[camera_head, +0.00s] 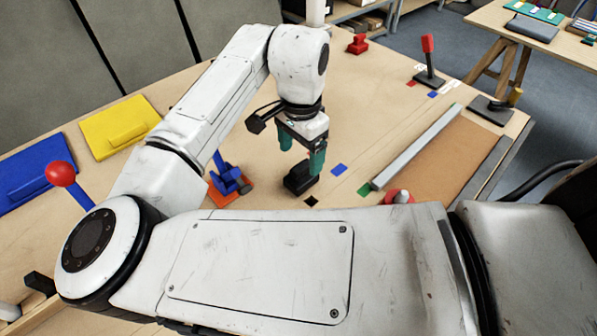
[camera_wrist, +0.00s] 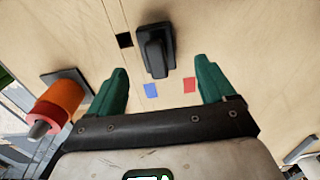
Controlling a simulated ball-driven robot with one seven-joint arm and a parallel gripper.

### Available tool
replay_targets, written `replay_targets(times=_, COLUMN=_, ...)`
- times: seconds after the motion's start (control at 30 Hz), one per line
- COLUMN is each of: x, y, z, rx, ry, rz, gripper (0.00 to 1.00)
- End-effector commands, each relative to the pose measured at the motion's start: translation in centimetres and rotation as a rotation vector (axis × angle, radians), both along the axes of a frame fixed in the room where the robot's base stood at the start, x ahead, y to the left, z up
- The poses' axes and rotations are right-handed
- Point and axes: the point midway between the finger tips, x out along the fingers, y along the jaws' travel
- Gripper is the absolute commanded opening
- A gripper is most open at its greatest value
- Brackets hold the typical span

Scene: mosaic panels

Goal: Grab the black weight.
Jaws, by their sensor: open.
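The black weight (camera_head: 300,179) stands on the wooden table below my gripper in the head view. In the wrist view the black weight (camera_wrist: 155,50) shows as a block with a raised grip on top, ahead of and between the fingers. My gripper (camera_head: 302,160) has green fingers pointing down. In the wrist view my gripper (camera_wrist: 165,85) is open, with nothing between its fingertips. The head view does not show clearly whether a finger touches the weight.
A blue object (camera_head: 230,180) on an orange base stands just left of the weight. Black (camera_head: 311,202) and blue (camera_head: 339,169) squares mark the table. A grey bar (camera_head: 415,148) lies to the right. Yellow (camera_head: 118,125) and blue (camera_head: 40,170) panels lie at left. My arm hides the near table.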

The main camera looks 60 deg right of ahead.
Motion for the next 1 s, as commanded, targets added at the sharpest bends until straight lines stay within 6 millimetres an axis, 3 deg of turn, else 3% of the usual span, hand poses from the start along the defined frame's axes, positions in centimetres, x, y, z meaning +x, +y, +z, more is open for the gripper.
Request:
replay_targets(times=0.27, x=-0.1, y=0.1, z=-2.1, rx=0.0, ry=0.0, rz=0.001, gripper=0.83)
replay_targets(times=0.6, x=-0.3, y=0.1, z=-6.3, rx=0.0, ry=0.0, rz=0.001, gripper=0.83)
replay_targets(times=0.87, x=-0.3, y=0.1, z=-6.7, rx=0.0, ry=0.0, rz=0.0, gripper=0.83)
replay_targets(times=1.0, x=-0.3, y=0.1, z=-6.7, rx=0.0, ry=-0.001, rz=0.0, gripper=0.71)
